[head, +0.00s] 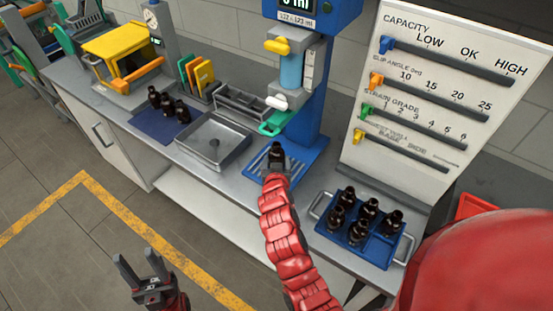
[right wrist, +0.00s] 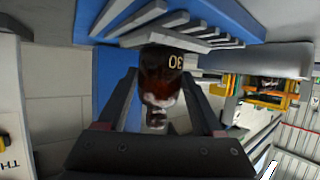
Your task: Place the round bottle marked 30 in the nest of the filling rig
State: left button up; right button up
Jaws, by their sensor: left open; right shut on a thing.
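The round amber bottle (head: 276,152) is upright in my right gripper (head: 276,166), at the slatted base of the filling rig. In the right wrist view the same bottle (right wrist: 162,72) shows the mark 30 between the two fingers of the gripper (right wrist: 165,100), with the slats close by its bottom end. I cannot tell whether it touches them. The filling rig (head: 312,95) is a blue column with a display and a clear cylinder; its slatted base (head: 252,168) is blue. The nest itself is not clearly visible. My left gripper (head: 143,268) is open and empty over the floor.
A blue tray (head: 326,231) holds several dark bottles right of the rig. A grey metal tray (head: 205,160) lies left of it, with more bottles on a blue mat (head: 148,126) beyond. A gauge board (head: 425,110) stands behind. A green part (head: 276,126) juts above the base.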

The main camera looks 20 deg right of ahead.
jog(key=shift+f, duration=0.35)
jog(key=shift+f+b, duration=0.25)
jog(key=shift+b, duration=0.05)
jog(key=o, duration=1.4)
jog(key=shift+r, duration=0.1)
jog(key=shift+o, duration=0.2)
